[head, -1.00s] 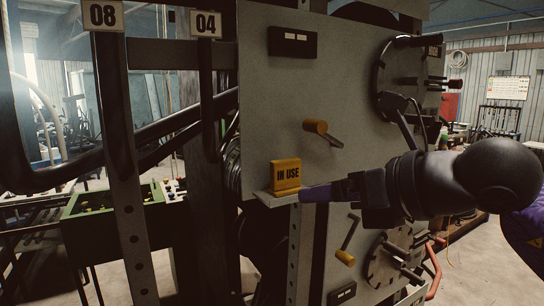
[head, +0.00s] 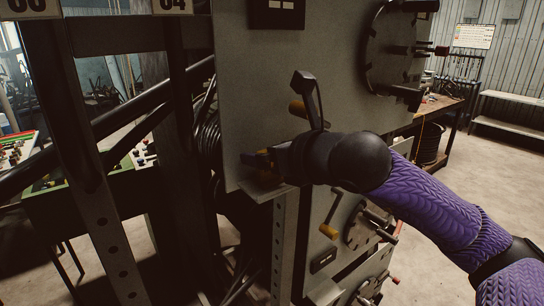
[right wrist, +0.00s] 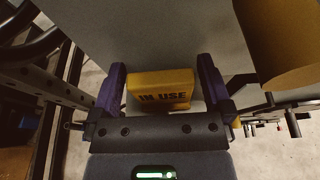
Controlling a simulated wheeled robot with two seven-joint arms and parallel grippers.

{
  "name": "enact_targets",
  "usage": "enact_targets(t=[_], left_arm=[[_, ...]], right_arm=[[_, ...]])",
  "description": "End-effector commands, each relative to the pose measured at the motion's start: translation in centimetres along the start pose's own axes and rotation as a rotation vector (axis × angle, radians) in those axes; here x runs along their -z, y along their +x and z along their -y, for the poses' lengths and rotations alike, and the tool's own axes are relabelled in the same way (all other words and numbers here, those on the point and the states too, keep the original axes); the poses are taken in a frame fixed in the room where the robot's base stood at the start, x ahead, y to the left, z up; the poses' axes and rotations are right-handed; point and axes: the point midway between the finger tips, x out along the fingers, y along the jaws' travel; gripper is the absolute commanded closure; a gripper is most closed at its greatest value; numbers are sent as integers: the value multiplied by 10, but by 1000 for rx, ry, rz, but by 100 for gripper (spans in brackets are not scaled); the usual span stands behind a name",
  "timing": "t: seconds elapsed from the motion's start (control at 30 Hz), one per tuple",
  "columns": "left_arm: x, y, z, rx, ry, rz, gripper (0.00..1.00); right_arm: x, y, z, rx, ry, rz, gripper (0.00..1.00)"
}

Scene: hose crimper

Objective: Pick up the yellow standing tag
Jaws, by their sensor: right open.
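The yellow tag (right wrist: 160,82) reads "IN USE" and stands upright against the grey panel in the right wrist view. My right gripper (right wrist: 161,68) is open, with one purple finger on each side of the tag. There is a small gap at the left finger; whether the right finger touches the tag I cannot tell. In the head view the tag is mostly hidden behind my right gripper (head: 258,164), which is at the small ledge (head: 262,190) on the panel's lower left. My left gripper is not in view.
The grey machine panel (head: 250,75) rises right behind the tag. A yellow-ended handle (head: 297,109) sticks out just above my right wrist, and a yellow cylinder shows close on the right in the wrist view (right wrist: 280,45). A perforated post (head: 279,245) stands below the ledge.

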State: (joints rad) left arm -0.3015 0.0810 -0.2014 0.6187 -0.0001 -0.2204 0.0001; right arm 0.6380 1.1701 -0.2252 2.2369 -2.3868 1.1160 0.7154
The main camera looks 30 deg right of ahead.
Motion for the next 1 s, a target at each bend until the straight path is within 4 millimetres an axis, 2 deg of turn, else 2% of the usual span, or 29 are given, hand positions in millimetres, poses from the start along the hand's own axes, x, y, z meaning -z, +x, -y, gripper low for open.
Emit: enact_targets(t=[0.07, 0.1, 0.43, 0.67, 0.8, 1.0], left_arm=[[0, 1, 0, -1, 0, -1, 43], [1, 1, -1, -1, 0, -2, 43], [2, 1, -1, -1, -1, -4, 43], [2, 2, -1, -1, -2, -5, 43], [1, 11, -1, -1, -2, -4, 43], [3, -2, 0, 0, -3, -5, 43]], right_arm=[[1, 0, 0, 0, 0, 0, 0], [1, 0, 0, 0, 0, 0, 4], [1, 0, 0, -1, 1, -1, 74], [0, -1, 0, -1, 1, 0, 75], [-3, -10, -2, 0, 0, 5, 75], [-44, -22, -2, 0, 3, 7, 75]])
